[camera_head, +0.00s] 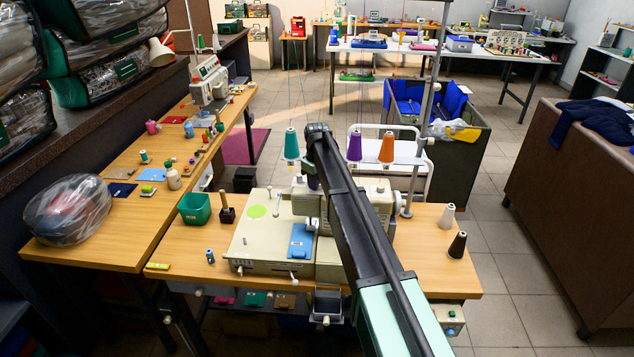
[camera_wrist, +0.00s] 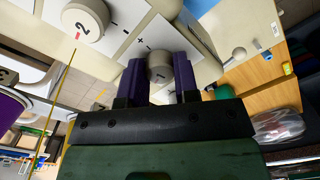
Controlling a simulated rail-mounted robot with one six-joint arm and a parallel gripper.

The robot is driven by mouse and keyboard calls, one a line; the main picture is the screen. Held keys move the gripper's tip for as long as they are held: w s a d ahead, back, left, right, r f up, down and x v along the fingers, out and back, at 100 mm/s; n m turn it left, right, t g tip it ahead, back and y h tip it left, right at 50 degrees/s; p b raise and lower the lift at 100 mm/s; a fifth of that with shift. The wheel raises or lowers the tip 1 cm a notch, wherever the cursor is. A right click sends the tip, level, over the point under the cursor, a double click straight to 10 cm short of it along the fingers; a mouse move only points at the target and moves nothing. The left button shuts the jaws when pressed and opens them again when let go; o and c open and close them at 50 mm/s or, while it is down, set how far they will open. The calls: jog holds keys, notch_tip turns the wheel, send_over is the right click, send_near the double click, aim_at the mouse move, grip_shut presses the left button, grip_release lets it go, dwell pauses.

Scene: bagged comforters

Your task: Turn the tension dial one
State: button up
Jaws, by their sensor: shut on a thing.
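My gripper (camera_wrist: 160,72) has two purple fingers, shut on a small round cream dial (camera_wrist: 159,66) in the wrist view. The dial sits on a white plate with plus and minus marks, on the cream sewing machine. The number on the held dial is not readable. Another dial (camera_wrist: 84,18), marked 2 with a red line, sits to the upper left on its own white plate. In the camera_head view my arm reaches over the sewing machine (camera_head: 262,243) and hides most of the gripper and the dials.
Teal (camera_head: 291,144), purple (camera_head: 354,144) and orange (camera_head: 386,147) thread cones stand behind the machine. A thin yellow thread (camera_wrist: 57,100) runs left of the gripper in the wrist view. A green bin (camera_head: 194,208) and a bagged bundle (camera_head: 67,210) lie to the left.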

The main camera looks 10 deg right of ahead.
jog(key=shift+m, duration=1.6)
jog(key=o, duration=0.9)
notch_tip(320, 180, up, 11)
jog(key=p, duration=1)
jog(key=shift+f+p, duration=0.15)
jog(key=shift+p, duration=0.25)
